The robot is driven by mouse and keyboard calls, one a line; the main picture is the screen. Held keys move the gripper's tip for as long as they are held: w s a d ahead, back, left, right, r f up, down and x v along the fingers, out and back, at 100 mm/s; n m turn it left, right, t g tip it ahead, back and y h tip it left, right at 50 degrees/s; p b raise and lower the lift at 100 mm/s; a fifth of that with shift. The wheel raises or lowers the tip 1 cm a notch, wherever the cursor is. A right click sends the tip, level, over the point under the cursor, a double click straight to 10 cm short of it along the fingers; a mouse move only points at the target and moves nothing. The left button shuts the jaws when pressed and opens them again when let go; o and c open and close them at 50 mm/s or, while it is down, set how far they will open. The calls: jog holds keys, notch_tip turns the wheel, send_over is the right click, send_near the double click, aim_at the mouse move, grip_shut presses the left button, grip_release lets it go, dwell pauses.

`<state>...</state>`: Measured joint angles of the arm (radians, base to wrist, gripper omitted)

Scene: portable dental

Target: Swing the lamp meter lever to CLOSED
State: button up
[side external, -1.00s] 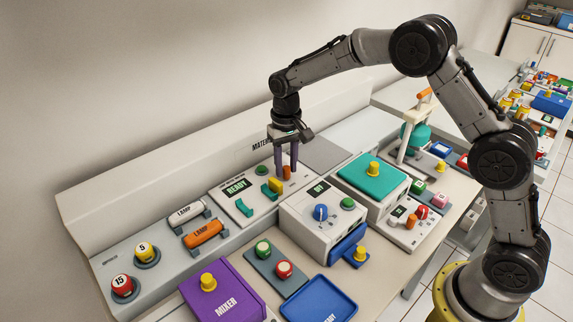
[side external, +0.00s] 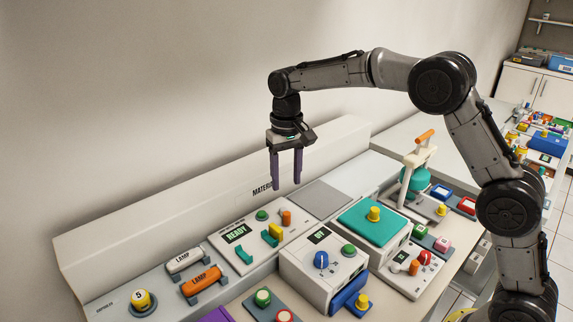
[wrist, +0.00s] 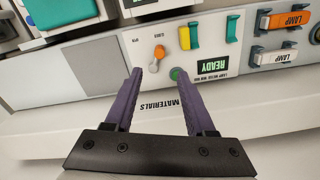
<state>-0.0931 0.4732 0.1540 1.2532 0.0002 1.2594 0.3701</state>
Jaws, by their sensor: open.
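The lamp meter panel (side external: 215,240) lies on the bench with a READY display; it also shows upside down in the wrist view (wrist: 225,40). Its lever has an orange knob (side external: 286,218), with a small pale part beside it. In the wrist view the orange knob (wrist: 159,50) points toward the longer of two small labels, which seems to read CLOSED; the print is barely legible. My gripper (side external: 286,185) is open and empty, pointing down above the lever and apart from it. In the wrist view its purple fingertips (wrist: 157,73) are spread, with the lever beyond the gap.
A yellow slider (side external: 276,231), a teal slider (side external: 244,253) and a green button (side external: 262,215) sit on the same panel. A white box with a blue knob (side external: 321,260) stands in front. The raised MATERIALS ledge (side external: 200,225) runs behind. Space above the panel is clear.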

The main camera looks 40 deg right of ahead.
jog(key=shift+r, duration=1.8)
jog(key=s+d+r+t, duration=0.3)
jog(key=s+r, duration=1.1)
jog(key=s, duration=0.1)
jog(key=s+d+f+n+t, duration=0.1)
jog(key=s+d+f+t, duration=0.15)
jog(key=s, duration=1.05)
jog(key=s+f+n, duration=0.2)
jog(key=s+f, duration=0.3)
jog(key=f, duration=0.4)
jog(key=shift+s+a+f, duration=0.3)
jog(key=shift+a, duration=0.1)
